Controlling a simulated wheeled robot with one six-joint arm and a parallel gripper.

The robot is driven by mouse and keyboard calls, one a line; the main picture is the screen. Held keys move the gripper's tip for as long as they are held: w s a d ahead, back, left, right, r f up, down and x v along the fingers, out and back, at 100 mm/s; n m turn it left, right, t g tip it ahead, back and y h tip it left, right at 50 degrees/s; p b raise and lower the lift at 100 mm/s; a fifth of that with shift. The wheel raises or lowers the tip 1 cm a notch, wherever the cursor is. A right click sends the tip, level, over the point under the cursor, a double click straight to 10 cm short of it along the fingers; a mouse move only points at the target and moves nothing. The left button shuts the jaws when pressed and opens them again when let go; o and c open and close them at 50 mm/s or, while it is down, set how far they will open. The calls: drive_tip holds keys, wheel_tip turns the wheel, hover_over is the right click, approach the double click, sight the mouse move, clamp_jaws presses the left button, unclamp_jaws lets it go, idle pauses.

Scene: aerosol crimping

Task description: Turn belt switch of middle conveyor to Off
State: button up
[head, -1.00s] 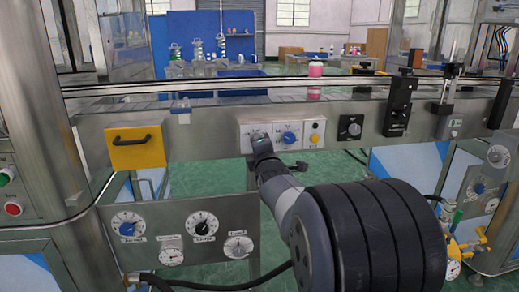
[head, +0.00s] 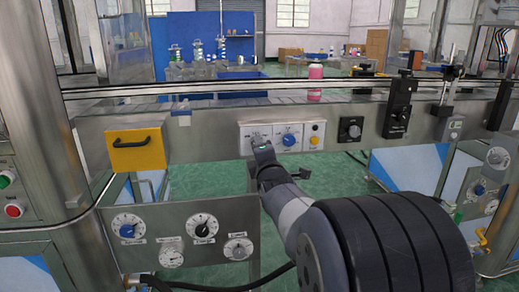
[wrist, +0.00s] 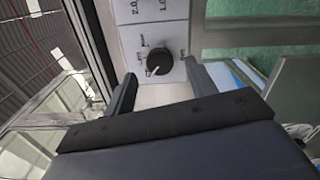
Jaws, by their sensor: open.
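The middle conveyor's white control panel (head: 270,134) is on the front rail. My gripper (head: 264,150) is at its left part, just below and in front of the leftmost switch, which is largely hidden in the head view. In the wrist view a round black knob (wrist: 158,62) with a white pointer mark sits on the white panel, with small labels around it too small to read. The pointer is toward the lower left of that picture. My open gripper (wrist: 160,74) has one finger on each side of the knob, apart from it, holding nothing.
A blue knob (head: 288,140) and a yellow button (head: 314,141) sit right of the gripper. A black dial box (head: 350,129) is farther right, a yellow handled box (head: 136,149) left. A lower dial panel (head: 184,262) hangs below. A pink bottle (head: 315,72) stands on the conveyor.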

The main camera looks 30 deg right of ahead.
drive_tip(key=p+v, duration=0.1)
drive_tip(key=v, duration=0.7)
drive_tip(key=shift+s, duration=0.2)
drive_tip(key=shift+o, duration=0.4)
drive_tip(key=shift+r, duration=0.1)
idle(0.5)
